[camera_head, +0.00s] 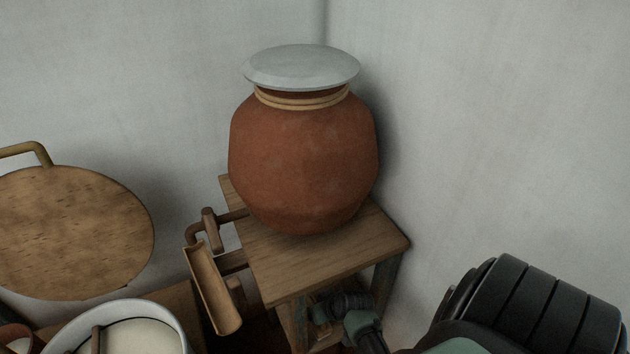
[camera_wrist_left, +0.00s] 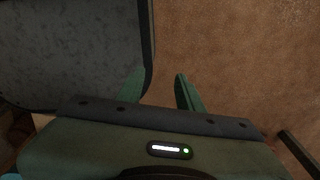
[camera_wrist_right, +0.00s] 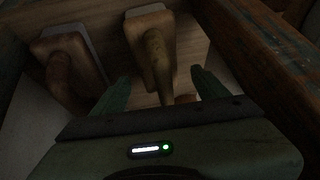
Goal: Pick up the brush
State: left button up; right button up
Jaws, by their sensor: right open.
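In the right wrist view, a brush (camera_wrist_right: 150,28) with a wooden block, a pale edge and a round wooden handle lies on a wooden shelf. Its handle points toward me and reaches between the fingertips of my right gripper (camera_wrist_right: 162,84). The fingers are spread, with a gap visible on both sides of the handle. A second similar wooden brush (camera_wrist_right: 72,50) lies to its left, outside the fingers. In the head view no brush can be made out. My left gripper (camera_wrist_left: 158,80) is open and empty in the left wrist view, over a brown surface.
A clay pot (camera_head: 303,150) with a grey lid (camera_head: 301,67) stands on a wooden stand (camera_head: 270,255) in the wall corner. A wooden beam (camera_wrist_right: 265,45) runs along the right gripper's right side. A white pot (camera_head: 150,330) and a round board (camera_head: 75,235) stand at left.

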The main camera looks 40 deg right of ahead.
jog(key=shift+x, duration=1.1)
jog(key=shift+d+f, duration=0.1)
jog(key=shift+f, duration=0.05)
jog(key=c, duration=1.6)
pick_arm(q)
jog(key=shift+w+d+f, duration=0.15)
jog(key=shift+w, duration=0.6)
pick_arm(e)
jog(key=shift+o, duration=0.2)
